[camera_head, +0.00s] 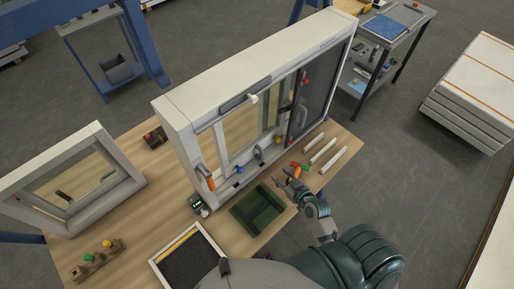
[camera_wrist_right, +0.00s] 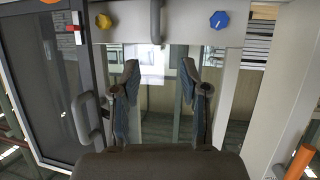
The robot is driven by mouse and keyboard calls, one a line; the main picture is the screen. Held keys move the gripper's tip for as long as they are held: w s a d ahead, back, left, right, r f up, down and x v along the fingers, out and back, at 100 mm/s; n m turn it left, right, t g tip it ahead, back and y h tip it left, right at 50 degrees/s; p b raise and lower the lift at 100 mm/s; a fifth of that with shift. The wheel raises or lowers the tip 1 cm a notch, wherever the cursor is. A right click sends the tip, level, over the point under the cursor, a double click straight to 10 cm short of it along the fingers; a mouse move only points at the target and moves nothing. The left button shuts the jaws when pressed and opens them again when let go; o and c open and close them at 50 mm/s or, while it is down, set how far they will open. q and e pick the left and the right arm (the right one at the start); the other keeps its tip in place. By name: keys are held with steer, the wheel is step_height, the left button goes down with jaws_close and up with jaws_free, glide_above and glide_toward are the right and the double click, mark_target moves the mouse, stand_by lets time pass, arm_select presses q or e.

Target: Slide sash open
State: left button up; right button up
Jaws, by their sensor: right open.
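The large white window frame (camera_head: 175,125) stands upright on the wooden table. It holds a pale-framed glass sash (camera_head: 268,115) and, to its right, a dark mesh panel (camera_head: 325,88) with a handle at its edge. A grey handle (camera_head: 259,153) is low on the frame between a blue knob (camera_head: 239,170) and a yellow knob (camera_head: 277,140). My right gripper (camera_head: 291,177) is in front of the frame, apart from it. In the right wrist view my right gripper (camera_wrist_right: 158,80) is open and empty, facing the glass; the mesh panel (camera_wrist_right: 50,95) is at left. My left gripper is out of view.
A green tray (camera_head: 258,210) lies close to my right gripper. White bars (camera_head: 322,151) and red and green pieces (camera_head: 300,167) lie to the right. A smaller frame (camera_head: 70,180) stands at left. A black-lined tray (camera_head: 188,258) is at the front.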

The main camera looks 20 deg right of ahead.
glide_toward(262, 156)
steer(key=d+x, duration=0.1)
steer(key=x, duration=0.4)
steer(key=shift+m, duration=0.3)
steer(key=x, duration=0.2)
steer(key=a+x, duration=0.1)
steer(key=x, duration=0.2)
steer(key=shift+w+f+p, duration=0.1)
steer(key=shift+f+p, duration=0.05)
steer(key=shift+p, duration=0.15)
steer(key=shift+w+a+f, duration=0.1)
steer(key=shift+w+f, duration=0.05)
steer(key=shift+w, duration=0.2)
steer(key=shift+d+f, duration=0.1)
steer(key=shift+d, duration=0.3)
steer(key=shift+c, duration=0.5)
jaws_close()
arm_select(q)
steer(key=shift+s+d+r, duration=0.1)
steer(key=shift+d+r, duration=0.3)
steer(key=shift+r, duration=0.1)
arm_select(e)
steer(key=shift+a, duration=0.1)
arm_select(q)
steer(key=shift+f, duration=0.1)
